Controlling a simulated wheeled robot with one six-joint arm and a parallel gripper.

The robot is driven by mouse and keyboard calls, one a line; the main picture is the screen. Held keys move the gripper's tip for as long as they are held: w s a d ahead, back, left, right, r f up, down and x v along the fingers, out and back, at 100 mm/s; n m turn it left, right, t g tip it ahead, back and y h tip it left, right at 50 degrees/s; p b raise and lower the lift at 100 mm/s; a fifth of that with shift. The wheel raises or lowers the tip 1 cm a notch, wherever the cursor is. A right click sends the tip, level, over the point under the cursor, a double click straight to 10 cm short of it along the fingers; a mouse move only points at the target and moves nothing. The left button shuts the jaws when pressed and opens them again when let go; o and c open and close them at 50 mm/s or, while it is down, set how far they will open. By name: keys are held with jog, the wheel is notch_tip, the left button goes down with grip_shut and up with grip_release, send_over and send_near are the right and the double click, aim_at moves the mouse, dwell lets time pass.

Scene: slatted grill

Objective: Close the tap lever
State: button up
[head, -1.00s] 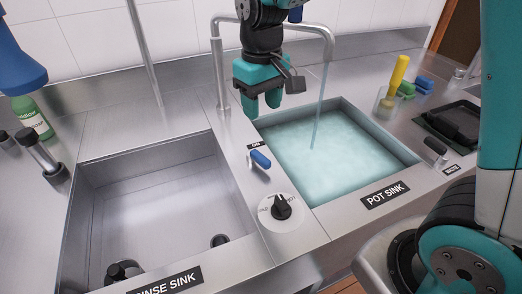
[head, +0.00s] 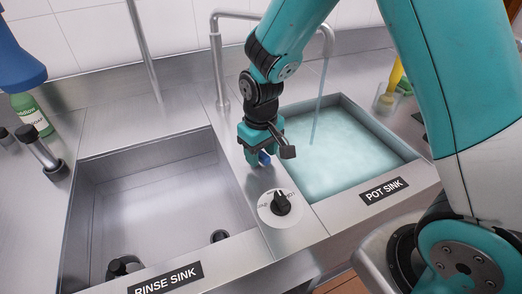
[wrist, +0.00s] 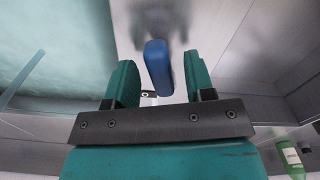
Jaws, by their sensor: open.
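The tap lever is a small blue handle (head: 264,158) on the steel strip between the two sinks, mostly hidden by my gripper in the head view. Water runs from the spout (head: 330,45) into the filled pot sink (head: 330,195).
A black knob (head: 281,203) on a white dial sits just in front of my gripper. The empty rinse sink (head: 150,215) lies to the left. The tap's upright pipe (head: 219,75) stands behind. A green bottle (head: 32,115) is at the far left.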

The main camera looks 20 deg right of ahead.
grip_shut()
jog(key=shift+s+a+m+p, duration=0.1)
jog(key=shift+a+m+p, duration=0.2)
jog(key=shift+m, duration=0.55)
jog(key=shift+a+m+p, duration=0.15)
jog(key=shift+a+m, duration=0.15)
jog(key=shift+m, duration=0.55)
grip_release()
notch_tip(320, 180, up, 17)
jog(key=shift+r+b, duration=0.2)
jog(key=shift+b, duration=0.15)
jog(key=s+a+n+y, duration=0.1)
jog(key=s+n+y, duration=0.1)
jog(key=s, duration=0.7)
jog(key=s+a+r+n+y, duration=0.1)
jog(key=s+n, duration=0.4)
jog(key=s, duration=0.5)
jog(key=shift+s+a+r+y, duration=0.25)
jog(key=shift+s+a+y, duration=0.05)
jog(key=shift+a+y, duration=0.35)
